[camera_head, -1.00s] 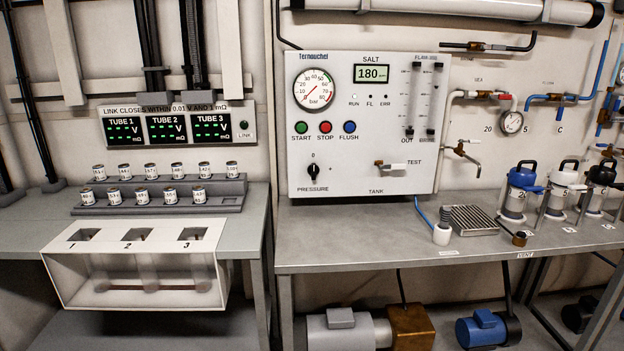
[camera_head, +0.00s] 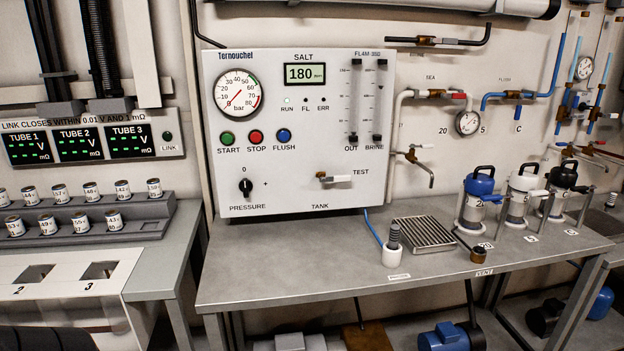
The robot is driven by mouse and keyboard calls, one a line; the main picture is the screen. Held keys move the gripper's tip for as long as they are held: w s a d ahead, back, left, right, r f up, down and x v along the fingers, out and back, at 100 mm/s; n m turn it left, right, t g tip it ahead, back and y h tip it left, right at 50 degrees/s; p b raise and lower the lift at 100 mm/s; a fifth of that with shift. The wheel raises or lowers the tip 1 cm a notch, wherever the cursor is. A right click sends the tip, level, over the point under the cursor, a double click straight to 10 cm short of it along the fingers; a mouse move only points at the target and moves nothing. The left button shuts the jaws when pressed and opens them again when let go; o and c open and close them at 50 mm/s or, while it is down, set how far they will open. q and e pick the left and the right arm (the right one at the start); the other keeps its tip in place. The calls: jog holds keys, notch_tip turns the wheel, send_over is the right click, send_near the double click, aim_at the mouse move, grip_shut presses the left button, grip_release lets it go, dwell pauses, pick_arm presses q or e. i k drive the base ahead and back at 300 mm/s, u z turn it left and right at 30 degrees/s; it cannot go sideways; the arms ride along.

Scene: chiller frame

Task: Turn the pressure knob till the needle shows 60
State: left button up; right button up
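The black pressure knob (camera_head: 245,187) sits at the lower left of the white control panel (camera_head: 330,215), above the label PRESSURE. A 0 is printed above it and a plus sign to its right. Its pointer looks to stand upright, towards the 0. The round pressure gauge (camera_head: 236,93), marked in bar up to 80, is at the panel's upper left. Its thin needle seems to lie at the lower left, near 0, but it is too small to read exactly. Neither gripper is in view, and nothing touches the knob.
Below the knob are the grey bench (camera_head: 300,265) and its clear left part. START, STOP and FLUSH buttons (camera_head: 256,137) sit above the knob; a TEST lever (camera_head: 335,178) is to its right. A white cup (camera_head: 392,255), a drain grate (camera_head: 425,234) and several filter housings (camera_head: 478,200) stand further right.

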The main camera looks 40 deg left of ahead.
aim_at(244, 185)
jog(key=u, duration=0.05)
jog(key=i, duration=0.8)
jog(key=u, duration=0.85)
jog(key=i, duration=0.3)
jog(key=u, duration=0.4)
